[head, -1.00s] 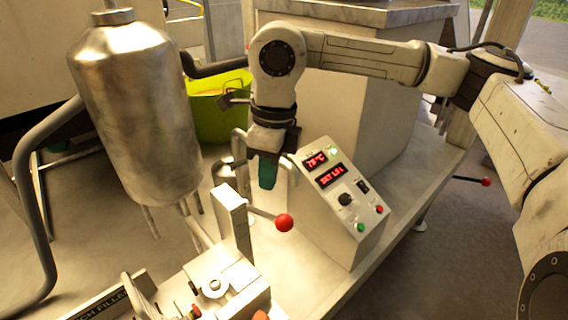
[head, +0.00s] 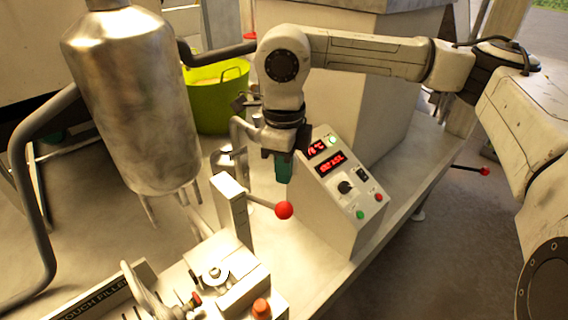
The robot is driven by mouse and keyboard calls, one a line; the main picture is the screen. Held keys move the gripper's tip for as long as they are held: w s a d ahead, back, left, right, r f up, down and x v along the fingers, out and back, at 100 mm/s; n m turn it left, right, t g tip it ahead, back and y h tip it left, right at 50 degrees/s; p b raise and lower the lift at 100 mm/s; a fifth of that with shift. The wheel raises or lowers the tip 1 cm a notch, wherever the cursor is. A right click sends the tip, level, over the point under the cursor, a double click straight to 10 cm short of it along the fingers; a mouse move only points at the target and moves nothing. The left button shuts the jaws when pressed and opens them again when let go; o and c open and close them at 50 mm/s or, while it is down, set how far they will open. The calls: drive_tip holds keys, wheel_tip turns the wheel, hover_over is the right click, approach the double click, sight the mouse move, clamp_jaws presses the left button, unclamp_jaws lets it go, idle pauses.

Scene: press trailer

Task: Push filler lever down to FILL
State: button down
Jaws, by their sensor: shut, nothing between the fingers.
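The filler lever (head: 264,201) is a thin rod with a red ball knob (head: 284,210) at its end. It sticks out to the right from a pale upright post (head: 233,208) on the pouch filler (head: 216,270). My gripper (head: 284,180) points down above the red knob, its teal fingers shut and empty. The fingertips appear a short way above the knob, with a small gap in the picture; how far apart they are in depth I cannot tell. No FILL mark can be read in this view.
A control box (head: 345,195) with red displays stands just right of the lever. A metal tank (head: 136,105) hangs at the left. A green tub (head: 220,100) stands behind. A second red-knobbed lever (head: 484,171) shows at the far right.

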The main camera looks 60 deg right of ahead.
sight(287, 207)
drive_tip(key=shift+f+b, duration=0.75)
drive_tip(key=shift+f, duration=2.7)
drive_tip(key=shift+s+a+f+b, duration=0.1)
drive_tip(key=shift+s+f+b, duration=0.15)
drive_tip(key=shift+f, duration=0.4)
drive_tip(key=shift+s+a+f+b, duration=0.1)
drive_tip(key=shift+s+f+b, duration=0.1)
drive_tip(key=shift+f, duration=0.4)
drive_tip(key=shift+s+f+b, duration=0.15)
drive_tip(key=shift+f+b, duration=1)
drive_tip(key=shift+b, duration=0.1)
drive_tip(key=shift+s+f+b, duration=0.15)
drive_tip(key=shift+f+b, duration=1)
drive_tip(key=shift+b, duration=0.1)
drive_tip(key=shift+r+p, duration=1.85)
drive_tip(key=shift+r, duration=3.2)
